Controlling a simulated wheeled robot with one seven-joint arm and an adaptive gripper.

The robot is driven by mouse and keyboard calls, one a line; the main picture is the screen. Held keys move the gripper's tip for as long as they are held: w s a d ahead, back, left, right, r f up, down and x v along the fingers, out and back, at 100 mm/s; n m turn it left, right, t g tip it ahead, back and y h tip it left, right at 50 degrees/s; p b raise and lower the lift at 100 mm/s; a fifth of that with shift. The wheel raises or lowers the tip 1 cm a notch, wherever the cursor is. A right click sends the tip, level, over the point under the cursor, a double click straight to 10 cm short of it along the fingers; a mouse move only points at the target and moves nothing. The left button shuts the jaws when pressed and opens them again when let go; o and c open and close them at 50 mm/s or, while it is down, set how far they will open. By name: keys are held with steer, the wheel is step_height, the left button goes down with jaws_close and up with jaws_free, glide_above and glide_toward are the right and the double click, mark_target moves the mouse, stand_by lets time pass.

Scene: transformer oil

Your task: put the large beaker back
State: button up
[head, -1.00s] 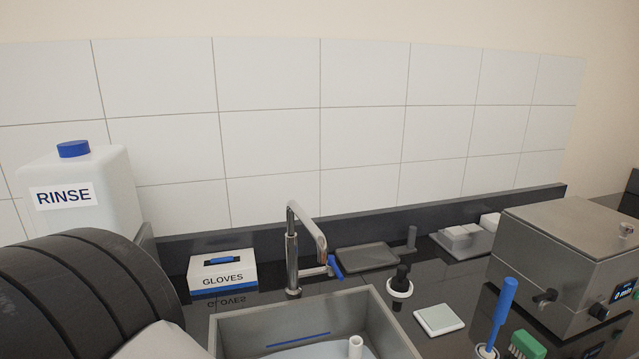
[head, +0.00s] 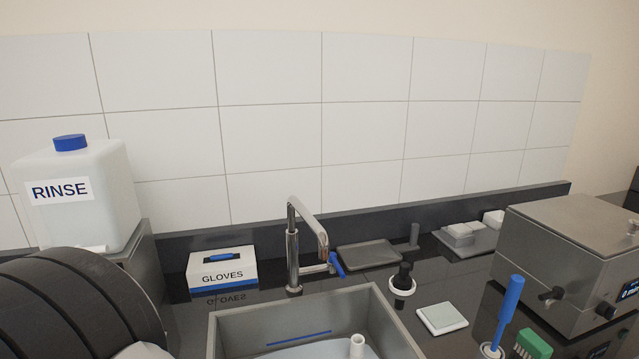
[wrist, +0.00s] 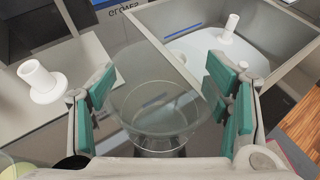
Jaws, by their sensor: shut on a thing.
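The large beaker (wrist: 158,100) is a clear glass vessel in the middle of the wrist view. My gripper (wrist: 168,95) has its green-padded fingers on both sides of it and is shut on it. The beaker is beside the sink, near its left wall in that view. What lies directly below the beaker is hard to make out through the glass. In the head view neither the beaker nor my gripper shows; only my dark arm appears at the lower left.
The sink (head: 222,335) holds a pale basin with a white peg (head: 357,346). A tap (head: 293,250), glove box (head: 222,270), rinse container (head: 80,200), tray (head: 368,254), white-topped square pad (head: 442,318), blue-handled brush (head: 508,312) and steel bath (head: 570,250) stand around it.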

steer(key=shift+f, duration=0.3)
steer(key=o, duration=2.1)
steer(key=v, duration=1.2)
